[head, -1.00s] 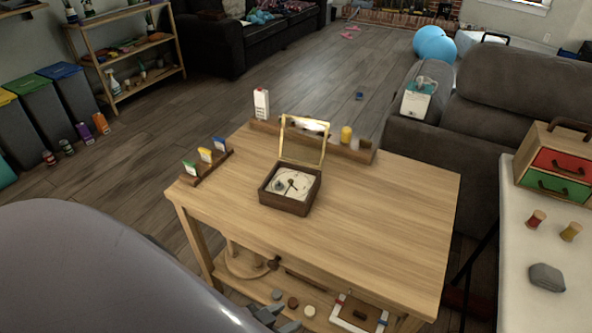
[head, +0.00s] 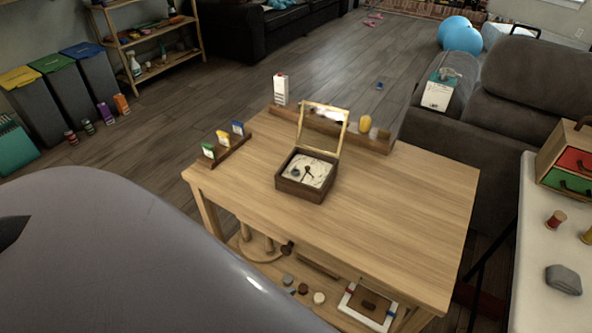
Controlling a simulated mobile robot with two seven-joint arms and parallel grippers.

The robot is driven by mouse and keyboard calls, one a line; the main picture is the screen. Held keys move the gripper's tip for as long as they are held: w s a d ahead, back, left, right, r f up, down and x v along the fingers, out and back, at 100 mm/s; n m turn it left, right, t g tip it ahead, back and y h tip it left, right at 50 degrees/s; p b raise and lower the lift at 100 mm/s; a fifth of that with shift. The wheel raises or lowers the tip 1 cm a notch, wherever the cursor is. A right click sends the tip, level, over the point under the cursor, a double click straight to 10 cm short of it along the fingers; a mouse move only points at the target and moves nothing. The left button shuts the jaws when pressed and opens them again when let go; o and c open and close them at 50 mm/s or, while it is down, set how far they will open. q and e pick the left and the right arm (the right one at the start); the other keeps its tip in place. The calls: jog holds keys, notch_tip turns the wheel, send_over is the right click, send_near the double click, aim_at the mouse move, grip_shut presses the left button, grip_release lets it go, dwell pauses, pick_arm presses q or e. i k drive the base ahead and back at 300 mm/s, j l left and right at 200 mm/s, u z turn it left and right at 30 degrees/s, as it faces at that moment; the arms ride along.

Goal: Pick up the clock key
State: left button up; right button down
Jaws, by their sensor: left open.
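A dark wooden clock box (head: 291,190) with its gold-framed glass lid (head: 339,131) raised stands on the wooden table. Its pale dial faces up. A small dark shape (head: 307,173) lies on the dial; I cannot tell whether it is the clock key or the hands. No other key is clear at this size. My right gripper is out of view.
A wooden rack with small coloured cards (head: 225,150) is left of the clock; a narrow tray (head: 372,143) with several items is behind it. The lower shelf holds discs and a framed tray (head: 368,306). A white table (head: 530,245) stands right. The tabletop's right side is clear.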

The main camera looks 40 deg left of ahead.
aim_at(384, 133)
jog(key=u, duration=0.4)
jog(key=j+u, duration=0.1)
jog(key=u, duration=0.65)
jog(key=j+u, duration=0.1)
jog(key=u, duration=0.25)
jog(key=i+j, duration=0.3)
